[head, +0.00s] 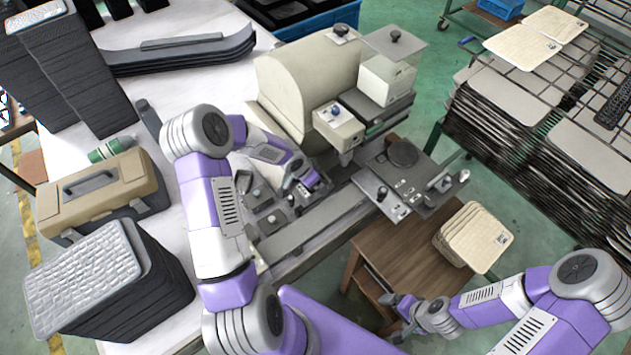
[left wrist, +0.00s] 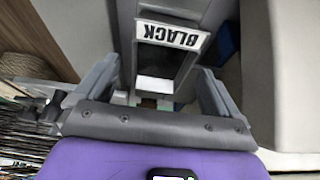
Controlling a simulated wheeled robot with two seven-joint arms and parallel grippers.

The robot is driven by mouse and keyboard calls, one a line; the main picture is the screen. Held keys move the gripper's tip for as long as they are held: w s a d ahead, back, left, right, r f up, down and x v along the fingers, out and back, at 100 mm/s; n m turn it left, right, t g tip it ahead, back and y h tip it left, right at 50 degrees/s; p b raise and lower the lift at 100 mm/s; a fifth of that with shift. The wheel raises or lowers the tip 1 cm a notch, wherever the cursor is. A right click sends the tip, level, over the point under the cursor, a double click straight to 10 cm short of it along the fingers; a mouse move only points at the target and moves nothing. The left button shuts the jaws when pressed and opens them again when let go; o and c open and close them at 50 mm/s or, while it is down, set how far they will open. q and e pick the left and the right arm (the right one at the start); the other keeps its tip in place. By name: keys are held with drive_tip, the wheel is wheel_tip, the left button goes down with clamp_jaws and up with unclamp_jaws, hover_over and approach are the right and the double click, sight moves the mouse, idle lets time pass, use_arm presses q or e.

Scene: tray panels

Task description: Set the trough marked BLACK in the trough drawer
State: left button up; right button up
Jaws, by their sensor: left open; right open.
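The trough marked BLACK (left wrist: 125,40) is grey, with a dark inside and a white label that reads upside down in the left wrist view. My left gripper (left wrist: 155,95) is open, with one finger on each side of the trough's near end; I cannot tell whether they touch it. In the head view my left gripper (head: 306,184) is low over the bench beside the cream machine, and the trough cannot be made out clearly there. My right gripper (head: 395,308) is open and empty by the small wooden table. I cannot tell which part is the trough drawer.
The cream machine (head: 305,85) stands at the back of the white bench, with a grey plate (head: 405,155) at its right. A tan toolbox (head: 105,190) and stacked dark panels (head: 90,265) stand at left. The wooden table (head: 400,245) bears cream panels (head: 478,235). Racks fill the right.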

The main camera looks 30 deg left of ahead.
use_arm(q)
drive_tip(key=p+v, duration=0.2)
drive_tip(key=v, duration=0.8)
